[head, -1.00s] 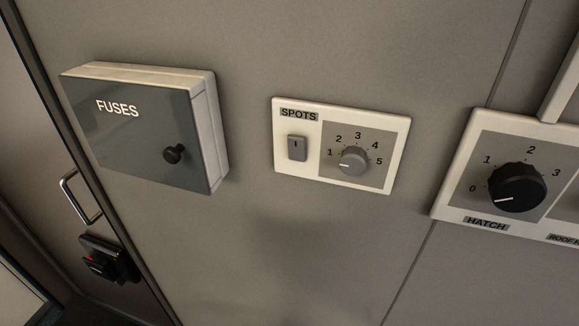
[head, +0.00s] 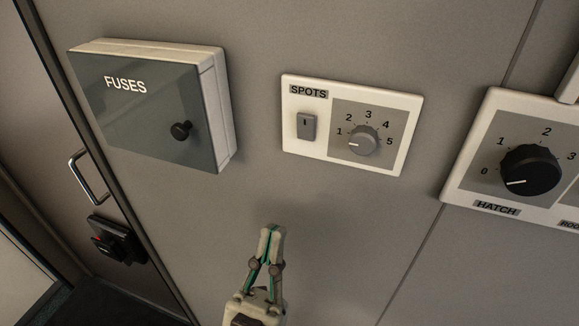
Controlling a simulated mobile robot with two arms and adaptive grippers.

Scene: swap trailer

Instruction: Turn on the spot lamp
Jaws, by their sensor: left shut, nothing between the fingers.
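The SPOTS panel (head: 292,155) is a white plate on the grey wall at the upper middle of the head view. On its left side is a small grey rocker switch (head: 306,127) with a dark mark near its top. On its right is a grey dial (head: 362,141) numbered 1 to 5, its pointer near the 1. My left gripper (head: 271,232) is below the panel with its fingertips up. It is shut and empty, and apart from the panel in the picture. My right gripper is not in view.
A FUSES box (head: 150,110) with a black knob juts from the wall at the left. The HATCH panel (head: 470,185) with a black dial (head: 530,170) is at the right. A door handle (head: 88,178) and a black lock unit (head: 117,240) are at the lower left.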

